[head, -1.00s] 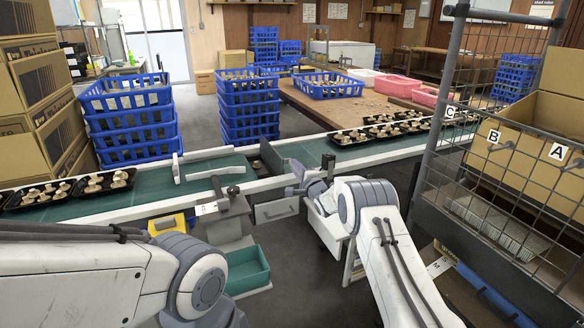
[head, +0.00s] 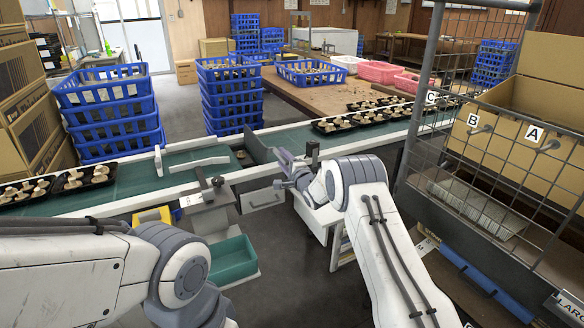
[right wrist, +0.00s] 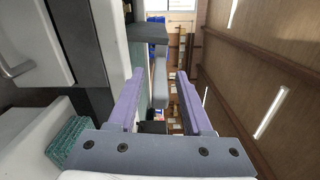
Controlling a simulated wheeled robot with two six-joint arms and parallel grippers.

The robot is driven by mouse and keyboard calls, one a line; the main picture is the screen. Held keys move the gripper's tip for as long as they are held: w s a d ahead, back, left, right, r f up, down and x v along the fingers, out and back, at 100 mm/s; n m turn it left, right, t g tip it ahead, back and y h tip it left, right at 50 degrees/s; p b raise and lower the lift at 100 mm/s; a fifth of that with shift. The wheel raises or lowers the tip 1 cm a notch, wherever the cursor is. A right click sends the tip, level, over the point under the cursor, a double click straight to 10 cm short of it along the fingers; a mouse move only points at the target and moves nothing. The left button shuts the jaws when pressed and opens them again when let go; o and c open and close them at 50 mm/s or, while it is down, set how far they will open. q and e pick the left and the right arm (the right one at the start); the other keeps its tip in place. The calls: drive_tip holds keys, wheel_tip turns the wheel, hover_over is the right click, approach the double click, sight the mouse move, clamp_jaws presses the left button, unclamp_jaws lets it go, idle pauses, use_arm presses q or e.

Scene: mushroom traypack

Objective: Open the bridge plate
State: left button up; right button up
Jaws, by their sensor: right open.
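The bridge plate appears to be the dark grey panel (head: 261,150) at the gap between the two green belts in the head view; it looks tilted up. My right gripper (head: 282,172) is just right of and in front of it. In the right wrist view, my right gripper (right wrist: 158,98) has its two purple fingers apart. A rounded grey bar (right wrist: 160,82) shows between and beyond the fingers; I cannot tell whether they touch it. A darker grey block (right wrist: 148,33) is above that bar.
Black trays of mushrooms stand on the left belt (head: 130,184) and the right belt (head: 300,138). A small post stand (head: 215,192) and a drawer cabinet (head: 263,197) are in front of the line. A wire mesh rack with cartons is at right.

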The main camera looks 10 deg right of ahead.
drive_tip(key=v, duration=0.8)
drive_tip(key=shift+r, duration=0.1)
drive_tip(key=shift+w, duration=0.1)
